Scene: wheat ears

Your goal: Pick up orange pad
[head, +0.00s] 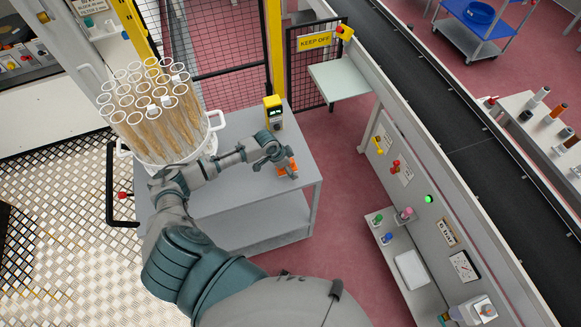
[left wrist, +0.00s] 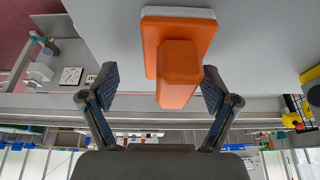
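The orange pad (head: 290,168) lies on the grey table top, near its right side in the head view, partly hidden by my left gripper (head: 280,160). In the left wrist view the pad (left wrist: 152,48) is an orange block with a pale backing layer and a raised orange grip (left wrist: 179,75). My left gripper (left wrist: 157,84) is open, with one finger on each side of the raised grip. The grip is closer to the right finger in that view; I cannot tell whether they touch. My right gripper is not in view.
A white bucket (head: 150,157) of clear tubes with wheat ears stands on the grey table (head: 240,207), left of my arm. A yellow device (head: 273,112) stands at its back edge. A conveyor (head: 440,100) and a control panel (head: 420,187) are to the right.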

